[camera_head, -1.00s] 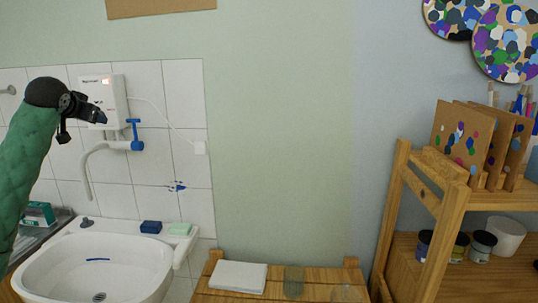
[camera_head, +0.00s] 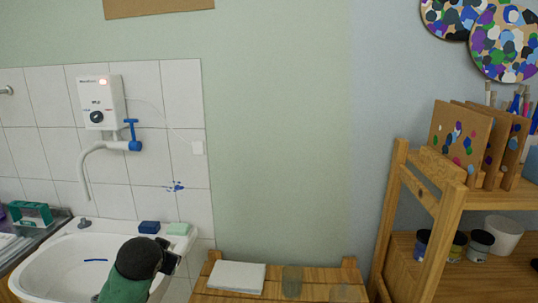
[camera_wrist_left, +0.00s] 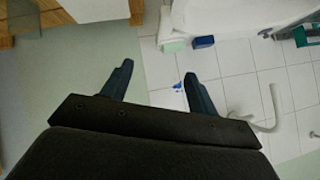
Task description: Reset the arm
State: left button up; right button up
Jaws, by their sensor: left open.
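My left arm has a green sleeve and a black wrist, and its left gripper (camera_head: 170,260) is low in front of the sink's right side in the head view. In the left wrist view the two dark fingers of the left gripper (camera_wrist_left: 157,84) are spread apart with nothing between them. Tiled wall and pale green wall show beyond the fingers. My right arm and right gripper are not in view.
The white sink (camera_head: 50,270) is at the lower left, with a blue sponge (camera_head: 149,227) and a green sponge (camera_head: 178,229) on its rim. The faucet (camera_head: 100,147) and water heater (camera_head: 101,101) are above. A wooden shelf (camera_head: 447,230) stands right; a cloth (camera_head: 237,276) lies lower centre.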

pick_arm(q)
jog(key=s+d+f+g+h, duration=0.1)
jog(key=s+d+f, duration=0.3)
jog(key=s+f, duration=0.6)
jog(key=s+d+f+g+h, duration=0.1)
jog(key=s+d+f+g, duration=0.3)
jog(key=s+f, duration=0.6)
jog(key=s+d+f+n+g+h, duration=0.1)
jog(key=s+d+f+g, duration=0.2)
jog(key=s+f, duration=0.7)
jog(key=s+d, duration=0.1)
jog(key=s, duration=0.7)
jog(key=shift+s+d+f, duration=0.25)
jog(key=shift+d+f, duration=0.15)
jog(key=shift+c, duration=0.3)
